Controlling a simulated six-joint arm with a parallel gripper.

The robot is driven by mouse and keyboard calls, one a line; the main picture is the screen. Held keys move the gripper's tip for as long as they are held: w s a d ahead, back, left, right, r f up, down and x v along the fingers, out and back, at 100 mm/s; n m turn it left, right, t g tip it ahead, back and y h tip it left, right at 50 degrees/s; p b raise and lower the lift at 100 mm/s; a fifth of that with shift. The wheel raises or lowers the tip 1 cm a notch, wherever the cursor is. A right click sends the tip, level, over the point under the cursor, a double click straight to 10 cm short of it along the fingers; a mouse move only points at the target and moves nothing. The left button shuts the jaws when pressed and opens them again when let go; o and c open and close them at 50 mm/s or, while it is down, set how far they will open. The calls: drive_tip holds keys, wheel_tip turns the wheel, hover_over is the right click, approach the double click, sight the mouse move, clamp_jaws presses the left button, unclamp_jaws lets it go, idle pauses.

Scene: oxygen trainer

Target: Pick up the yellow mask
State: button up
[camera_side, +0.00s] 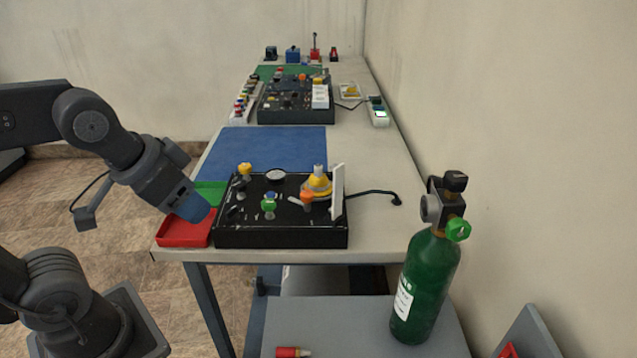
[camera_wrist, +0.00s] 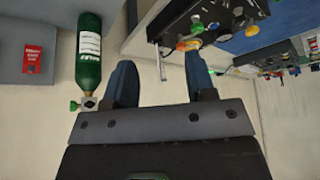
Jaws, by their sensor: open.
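The yellow mask (camera_side: 317,187), with a pale top, sits on the back right of the black trainer board (camera_side: 275,237), beside an upright white panel. My gripper (camera_side: 196,207) is left of the board, above the red and green trays and well apart from the mask. In the wrist view my two blue fingers (camera_wrist: 161,80) stand apart with nothing between them. A yellow part on the board shows beyond the right finger in that view, but I cannot tell for certain that it is the mask.
A green oxygen cylinder (camera_side: 425,285) stands front right. The blue mat (camera_side: 265,148) behind is clear.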

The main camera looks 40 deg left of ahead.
drive_tip(key=w+d+n+g+h, duration=0.2)
drive_tip(key=w+d+n+h, duration=0.1)
drive_tip(key=w+n+h, duration=0.3)
drive_tip(key=n+t, duration=0.8)
drive_tip(key=n, duration=1.6)
approach(315, 166)
drive_tip(key=shift+h, duration=0.3)
drive_tip(key=x, duration=1.2)
drive_tip(key=shift+w+f, duration=0.2)
drive_tip(key=shift+w, duration=0.1)
drive_tip(key=shift+a, duration=0.1)
clamp_jaws()
